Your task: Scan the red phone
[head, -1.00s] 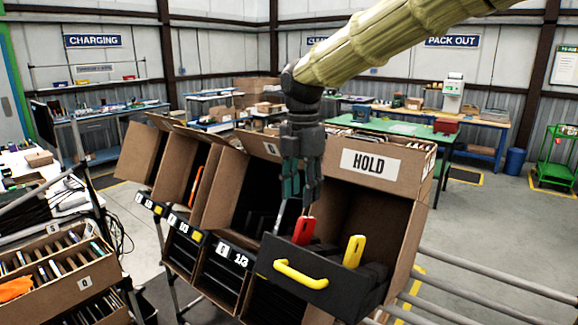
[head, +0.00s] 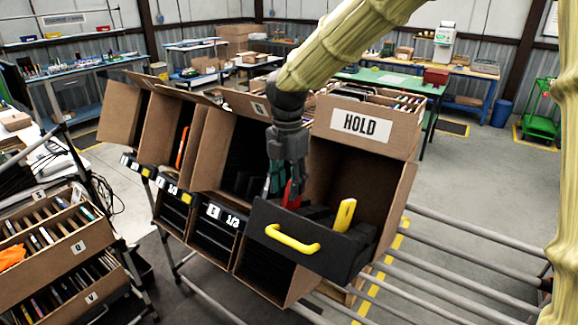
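The red phone (head: 292,197) stands upright in the black drawer (head: 300,245) with the yellow handle, at the front of the HOLD carton. My gripper (head: 283,188) points down from above, its fingertips at the red phone's upper part. The fingers cover part of the phone, and I cannot tell whether they are closed on it. A yellow phone-like item (head: 345,214) stands in the same drawer, to the right of the red phone and apart from my gripper. No scanner is clearly recognizable.
The HOLD carton (head: 405,170) is tilted, with a tall wall right of my gripper. More open cartons (head: 165,130) stand in a row to the left. Metal roller bars (head: 450,262) lie at the right. A rack of slotted boxes (head: 60,250) is at the left.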

